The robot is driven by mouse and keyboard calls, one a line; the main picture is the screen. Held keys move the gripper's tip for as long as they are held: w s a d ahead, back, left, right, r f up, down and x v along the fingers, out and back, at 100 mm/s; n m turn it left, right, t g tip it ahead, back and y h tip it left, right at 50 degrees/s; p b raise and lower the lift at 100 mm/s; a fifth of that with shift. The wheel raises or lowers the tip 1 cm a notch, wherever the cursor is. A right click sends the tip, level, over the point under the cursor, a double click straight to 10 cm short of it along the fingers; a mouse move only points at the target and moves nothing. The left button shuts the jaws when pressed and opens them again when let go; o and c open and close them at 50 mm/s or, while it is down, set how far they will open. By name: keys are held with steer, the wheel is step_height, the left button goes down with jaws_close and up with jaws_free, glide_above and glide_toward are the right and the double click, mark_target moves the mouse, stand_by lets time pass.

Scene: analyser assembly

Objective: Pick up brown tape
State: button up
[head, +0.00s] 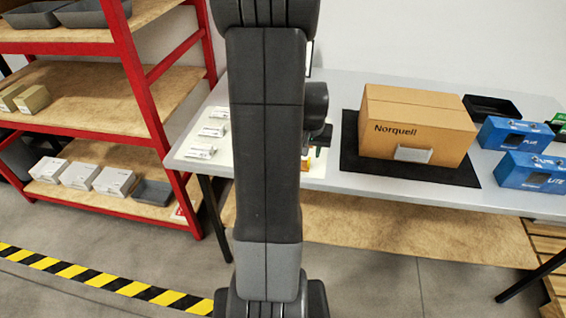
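My arm stands upright across the middle of the head view and hides part of the table. My gripper (318,138) shows only in part, just right of my arm, low over the table's light mat. Its fingers are too small and covered to tell whether they are open or shut. A small orange-brown item (305,164) shows below it at the edge of my arm. I cannot tell whether this is the brown tape or whether the gripper touches it. No other brown tape is visible.
A closed Norquell carton (430,112) stands on a black mat (370,173). Blue boxes (513,134) and a black tray (490,106) are at the right. Small white packs (212,131) lie at the table's left. A red shelf rack (140,80) stands at the left.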

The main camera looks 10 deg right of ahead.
steer(key=shift+x, duration=2.55)
steer(key=shift+c, duration=0.2)
jaws_close()
